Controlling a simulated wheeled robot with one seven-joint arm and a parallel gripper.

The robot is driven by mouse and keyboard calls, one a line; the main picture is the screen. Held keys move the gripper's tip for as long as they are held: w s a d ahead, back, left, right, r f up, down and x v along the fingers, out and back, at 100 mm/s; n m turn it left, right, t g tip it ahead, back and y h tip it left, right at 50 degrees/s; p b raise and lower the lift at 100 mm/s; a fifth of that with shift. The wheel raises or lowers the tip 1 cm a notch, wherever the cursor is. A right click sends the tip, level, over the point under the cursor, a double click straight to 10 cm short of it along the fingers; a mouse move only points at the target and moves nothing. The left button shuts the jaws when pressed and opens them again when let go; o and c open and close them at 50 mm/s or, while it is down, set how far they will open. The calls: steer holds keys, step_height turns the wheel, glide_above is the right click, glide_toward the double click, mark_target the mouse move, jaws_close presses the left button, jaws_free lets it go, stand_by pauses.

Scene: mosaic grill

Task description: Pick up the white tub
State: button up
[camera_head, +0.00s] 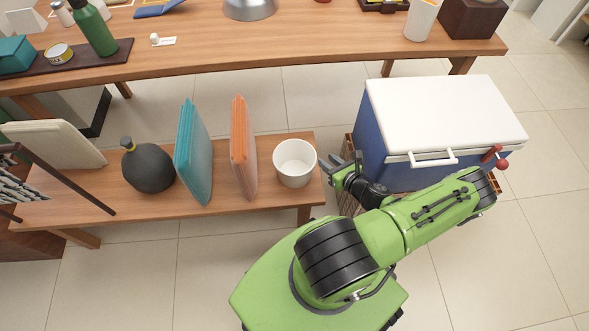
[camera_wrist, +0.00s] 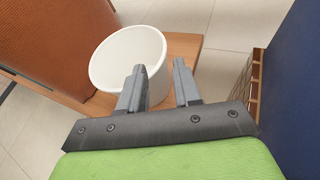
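The white tub (camera_head: 294,163) is a round, open-topped, empty-looking container standing upright at the right end of the low wooden bench. My gripper (camera_head: 331,166) is just to the right of the tub in the head view, with its fingers pointing toward it. In the wrist view the tub (camera_wrist: 128,55) is at the upper left, and my gripper (camera_wrist: 157,75) is open, its two fingers apart. The left finger overlaps the tub's near side in that view; the right finger is clear of it. I cannot tell whether the finger touches the tub.
An orange panel (camera_head: 242,147) stands close left of the tub, with a teal panel (camera_head: 192,152) and a dark round vase (camera_head: 147,166) beyond. A blue cooler (camera_head: 378,140) with a white lid stands right of my gripper. A long table (camera_head: 250,52) runs behind.

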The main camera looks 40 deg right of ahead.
steer(key=b+x, duration=0.3)
steer(key=x, duration=0.6)
steer(key=shift+s+f, duration=0.1)
steer(key=shift+f, duration=0.05)
jaws_close()
stand_by(1.0)
